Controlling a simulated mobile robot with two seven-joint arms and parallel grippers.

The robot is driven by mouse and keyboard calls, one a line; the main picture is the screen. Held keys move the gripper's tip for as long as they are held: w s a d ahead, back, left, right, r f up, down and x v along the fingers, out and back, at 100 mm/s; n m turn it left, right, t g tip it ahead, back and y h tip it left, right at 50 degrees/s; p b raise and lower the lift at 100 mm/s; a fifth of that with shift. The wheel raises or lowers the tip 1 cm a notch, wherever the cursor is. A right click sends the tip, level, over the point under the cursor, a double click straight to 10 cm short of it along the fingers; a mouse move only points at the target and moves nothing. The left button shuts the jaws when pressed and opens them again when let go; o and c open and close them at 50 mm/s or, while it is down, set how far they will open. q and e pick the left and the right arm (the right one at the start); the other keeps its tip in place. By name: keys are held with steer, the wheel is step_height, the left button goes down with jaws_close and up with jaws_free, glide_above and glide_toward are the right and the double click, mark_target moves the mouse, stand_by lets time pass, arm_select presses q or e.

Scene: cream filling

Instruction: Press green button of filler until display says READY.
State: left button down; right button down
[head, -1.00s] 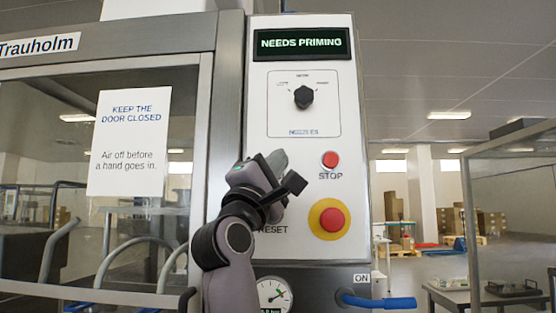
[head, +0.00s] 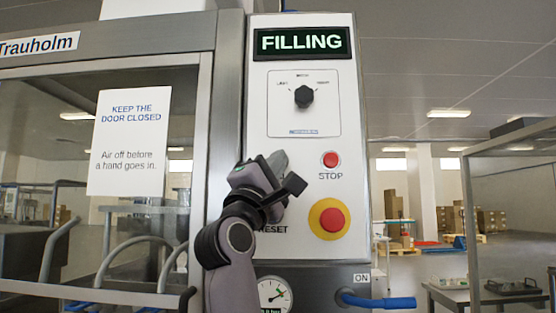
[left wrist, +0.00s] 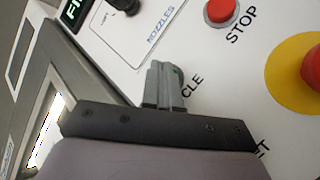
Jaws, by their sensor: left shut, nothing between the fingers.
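The filler's control panel (head: 285,200) stands upright in front of me. There, the closed fingers (left wrist: 164,84) meet the panel beside a label ending in CLE. I cannot tell how far the button is pressed in. My right gripper is out of view.
On the panel are a black nozzle knob (head: 304,96), the red STOP button (head: 330,159) and a red emergency button (head: 331,220) on a yellow ring. Below are a pressure gauge (head: 273,294) and a blue lever (head: 380,302) by an ON label. A glazed door with a paper notice (head: 129,142) is at left.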

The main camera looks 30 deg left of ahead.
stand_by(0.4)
arm_select(q)
steer(key=shift+s+d, duration=0.45)
steer(key=shift+s, duration=0.25)
steer(key=s+d, duration=0.1)
steer(key=s, duration=0.2)
steer(key=s+d, duration=0.1)
steer(key=shift+s+d, duration=0.15)
steer(key=shift+d, duration=0.15)
stand_by(0.7)
